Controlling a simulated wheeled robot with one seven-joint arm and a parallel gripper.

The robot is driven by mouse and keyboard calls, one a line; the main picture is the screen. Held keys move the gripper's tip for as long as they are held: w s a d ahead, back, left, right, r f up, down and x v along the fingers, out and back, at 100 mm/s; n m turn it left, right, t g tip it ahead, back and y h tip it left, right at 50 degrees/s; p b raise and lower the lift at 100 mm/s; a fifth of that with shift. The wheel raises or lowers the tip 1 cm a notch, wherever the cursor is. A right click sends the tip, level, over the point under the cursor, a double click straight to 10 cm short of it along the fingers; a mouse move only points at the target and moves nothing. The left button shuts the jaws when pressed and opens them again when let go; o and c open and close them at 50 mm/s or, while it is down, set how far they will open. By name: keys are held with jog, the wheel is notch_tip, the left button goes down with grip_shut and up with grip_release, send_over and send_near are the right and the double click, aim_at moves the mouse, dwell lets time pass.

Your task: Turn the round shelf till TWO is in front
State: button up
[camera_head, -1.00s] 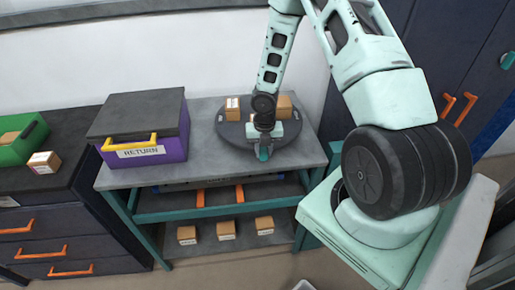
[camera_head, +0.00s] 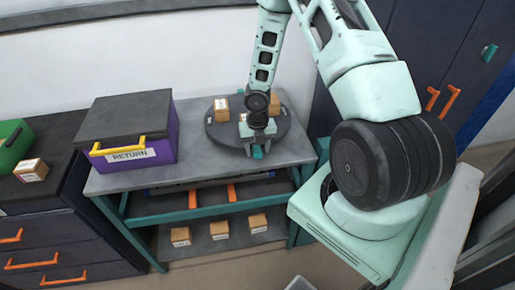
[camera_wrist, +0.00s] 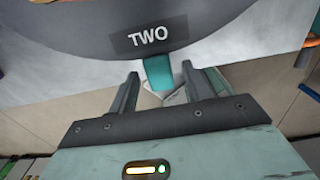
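The round shelf (camera_head: 222,137) is a dark grey disc on the right part of the worktop. In the wrist view the shelf (camera_wrist: 90,30) fills the top, and its label TWO (camera_wrist: 149,36) faces my gripper. A teal tab (camera_wrist: 158,72) sticks out from the rim just below that label. My gripper (camera_wrist: 160,72) is open, with its fingers on either side of the tab and gaps showing. In the head view my gripper (camera_head: 257,148) is at the shelf's front edge, hiding part of it. Small cardboard boxes (camera_head: 221,109) stand on the shelf.
A purple RETURN box (camera_head: 165,145) with a dark lid and yellow handle stands left of the shelf. Several small boxes (camera_head: 219,230) sit on the lower shelf of the teal-framed table. A green bin (camera_head: 12,145) is at the far left.

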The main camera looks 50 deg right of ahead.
notch_tip(320, 180, up, 17)
jog(key=p, duration=0.2)
jog(key=shift+r, duration=0.2)
dwell(0.8)
jog(key=s+a+r+m+b, duration=0.1)
jog(key=s+a+m+b, duration=0.3)
jog(key=a, duration=0.5)
jog(key=s+a+r+m+b, duration=0.1)
jog(key=a+m+b, duration=0.1)
jog(key=a+m, duration=0.5)
jog(key=s+a+m+b, duration=0.4)
jog(key=s+a+m, duration=0.6)
jog(key=s+a, duration=0.5)
jog(key=shift+a+y, duration=0.25)
jog(key=shift+y, duration=0.05)
jog(key=shift+s+r, duration=0.1)
